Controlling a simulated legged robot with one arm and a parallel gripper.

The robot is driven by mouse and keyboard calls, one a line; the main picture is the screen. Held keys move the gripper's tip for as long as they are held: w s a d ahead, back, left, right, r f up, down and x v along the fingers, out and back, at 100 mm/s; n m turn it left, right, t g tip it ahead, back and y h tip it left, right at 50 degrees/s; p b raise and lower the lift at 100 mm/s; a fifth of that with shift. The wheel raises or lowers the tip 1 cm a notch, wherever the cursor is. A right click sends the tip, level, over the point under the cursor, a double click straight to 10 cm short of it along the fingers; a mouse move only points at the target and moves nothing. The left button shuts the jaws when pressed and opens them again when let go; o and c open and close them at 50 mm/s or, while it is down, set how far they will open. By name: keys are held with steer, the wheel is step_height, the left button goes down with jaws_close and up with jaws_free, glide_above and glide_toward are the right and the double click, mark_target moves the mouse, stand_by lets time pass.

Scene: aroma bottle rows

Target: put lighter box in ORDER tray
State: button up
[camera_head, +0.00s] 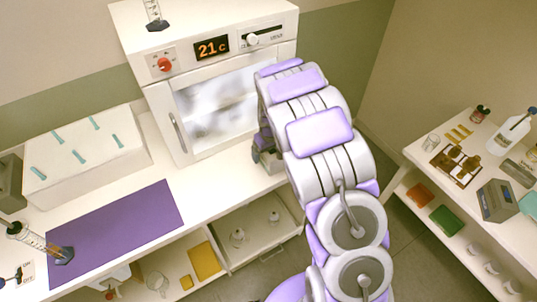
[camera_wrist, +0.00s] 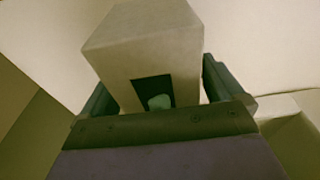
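A pale box (camera_wrist: 145,45) with a dark window in its near face fills the middle of the wrist view. A small pale green thing shows inside that window. My gripper (camera_wrist: 158,88) has one dark finger on each side of the box, close against it, and appears shut on it. In the head view my gripper (camera_head: 266,152) is mostly hidden behind my arm, in front of the oven's right side, and the box is hidden. No label reading ORDER can be made out. A brown tray (camera_head: 441,164) with amber things stands on the right-hand table.
A purple mat (camera_head: 120,235) and a white block with teal slots (camera_head: 85,160) are at left. A grey scale (camera_head: 497,200) and white bottle (camera_head: 510,135) stand at right.

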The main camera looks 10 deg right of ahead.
steer(key=c, duration=1.2)
steer(key=shift+o, duration=0.2)
steer(key=shift+r, duration=0.1)
